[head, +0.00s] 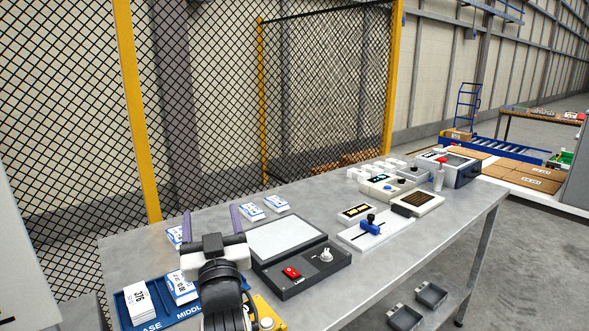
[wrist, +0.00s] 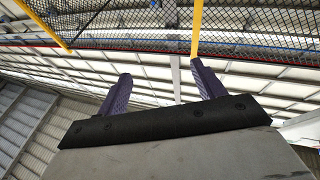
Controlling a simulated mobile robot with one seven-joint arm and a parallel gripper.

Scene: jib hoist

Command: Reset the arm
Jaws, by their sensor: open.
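My gripper (head: 211,225) is at the lower left of the head view, above the near left part of the grey metal table (head: 370,262). Its two purple fingers stand apart and point up and away, with nothing between them. In the wrist view my gripper (wrist: 160,90) is open and empty too, with only the mesh fence and the hall's roof and wall beyond the fingers. The arm hides part of the table and part of the blue tray behind it.
A blue tray (head: 190,313) with white cards lies left of the arm. A dark box with a pale panel, red switch and knob (head: 300,279) stands close on the right. More devices line the table's far right. A mesh fence (head: 200,100) with yellow posts stands behind.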

